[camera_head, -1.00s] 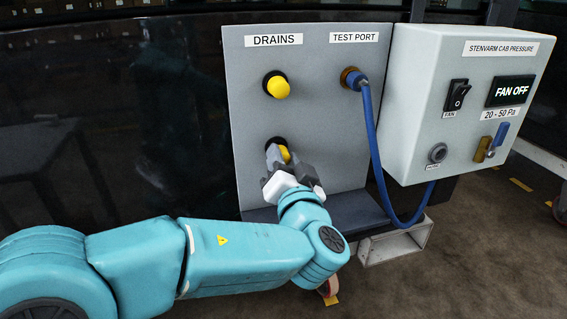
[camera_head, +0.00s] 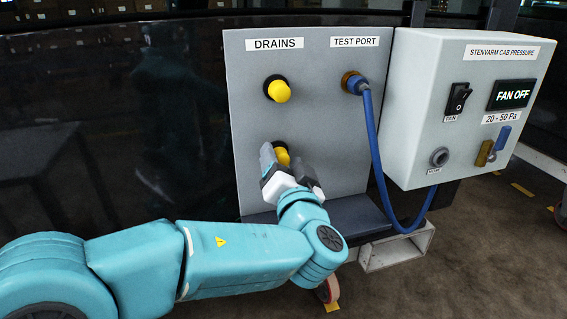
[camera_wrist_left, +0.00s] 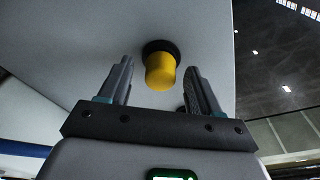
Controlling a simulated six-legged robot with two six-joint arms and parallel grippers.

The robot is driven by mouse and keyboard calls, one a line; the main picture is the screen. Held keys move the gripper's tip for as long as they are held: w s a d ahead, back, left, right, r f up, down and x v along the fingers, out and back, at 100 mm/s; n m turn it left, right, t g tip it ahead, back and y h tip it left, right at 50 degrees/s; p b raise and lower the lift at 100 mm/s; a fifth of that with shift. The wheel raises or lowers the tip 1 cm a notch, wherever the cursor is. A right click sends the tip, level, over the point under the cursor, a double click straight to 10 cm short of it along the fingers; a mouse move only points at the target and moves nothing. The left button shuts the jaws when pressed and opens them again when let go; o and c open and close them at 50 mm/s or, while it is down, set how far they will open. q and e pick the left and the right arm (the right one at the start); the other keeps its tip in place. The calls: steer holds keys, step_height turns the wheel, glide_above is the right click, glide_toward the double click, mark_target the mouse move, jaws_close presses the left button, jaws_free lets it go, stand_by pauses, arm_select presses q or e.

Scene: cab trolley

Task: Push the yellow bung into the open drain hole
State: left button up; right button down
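A yellow bung (camera_head: 282,157) sits in the lower drain hole of the grey panel (camera_head: 325,120), partly hidden by my gripper in the head view. In the left wrist view the bung (camera_wrist_left: 160,72) stands out from a black ring (camera_wrist_left: 161,47). My left gripper (camera_head: 286,172) is open, with its fingers apart on both sides of the bung; in the wrist view the gripper (camera_wrist_left: 160,80) shows gaps on both sides. Another yellow bung (camera_head: 279,91) sits in the upper drain hole under the DRAINS label (camera_head: 275,44). My right gripper is not in view.
A blue hose (camera_head: 374,150) runs from the test port (camera_head: 351,82) and loops down right of my gripper. A pale pressure box (camera_head: 425,110) reading FAN OFF stands at right. A dark ledge (camera_head: 350,215) lies below the panel.

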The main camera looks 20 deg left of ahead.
arm_select(q)
steer(key=v, duration=1.6)
steer(key=shift+s+p, duration=0.2)
steer(key=shift+p, duration=0.1)
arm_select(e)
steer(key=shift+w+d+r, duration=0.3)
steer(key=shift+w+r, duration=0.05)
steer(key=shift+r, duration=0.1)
arm_select(q)
steer(key=o, duration=0.7)
